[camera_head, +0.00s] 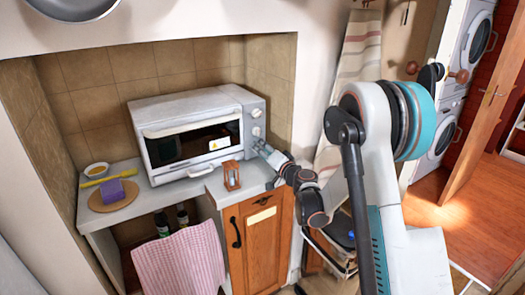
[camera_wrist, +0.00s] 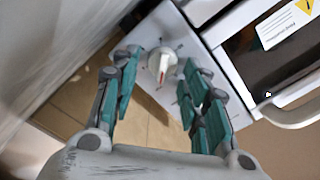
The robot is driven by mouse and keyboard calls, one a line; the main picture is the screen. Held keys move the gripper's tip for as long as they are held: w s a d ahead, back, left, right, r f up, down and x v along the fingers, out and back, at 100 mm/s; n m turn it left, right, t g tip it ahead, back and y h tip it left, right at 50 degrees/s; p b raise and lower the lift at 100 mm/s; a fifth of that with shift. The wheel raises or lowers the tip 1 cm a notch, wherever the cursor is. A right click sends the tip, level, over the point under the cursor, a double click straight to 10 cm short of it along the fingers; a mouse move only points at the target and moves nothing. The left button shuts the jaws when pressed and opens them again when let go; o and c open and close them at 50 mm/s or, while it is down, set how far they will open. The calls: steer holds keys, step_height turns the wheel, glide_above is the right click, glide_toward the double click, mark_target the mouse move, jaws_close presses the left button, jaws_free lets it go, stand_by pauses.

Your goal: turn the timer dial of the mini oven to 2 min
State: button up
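The white mini oven (camera_head: 195,131) stands on the counter in the niche, its door shut. Its right-hand control panel carries round dials, an upper one (camera_head: 256,113) and one below it (camera_head: 256,131). My gripper (camera_head: 262,149) is at the lower part of this panel and hides what is there. In the wrist view, a white dial (camera_wrist: 162,61) with a red line lies between the teal finger pads of my gripper (camera_wrist: 157,64). The fingers are spread, with a gap on both sides of the dial. Printed settings are too small to read.
A wooden hourglass (camera_head: 232,175) stands on the counter near my wrist. A purple block (camera_head: 112,191) on a round board (camera_head: 130,198) and a small bowl (camera_head: 97,169) are at the left. The oven door handle (camera_wrist: 292,117) is right of the fingers.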

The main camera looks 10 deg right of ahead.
steer(key=shift+s, duration=0.1)
steer(key=v, duration=1.2)
steer(key=shift+o, duration=0.5)
steer(key=shift+n, duration=0.6)
steer(key=x, duration=1.1)
steer(key=shift+a+f, duration=0.15)
steer(key=shift+f, duration=0.05)
steer(key=shift+w+a+r, duration=0.1)
steer(key=shift+w+a, duration=0.05)
steer(key=shift+w, duration=0.4)
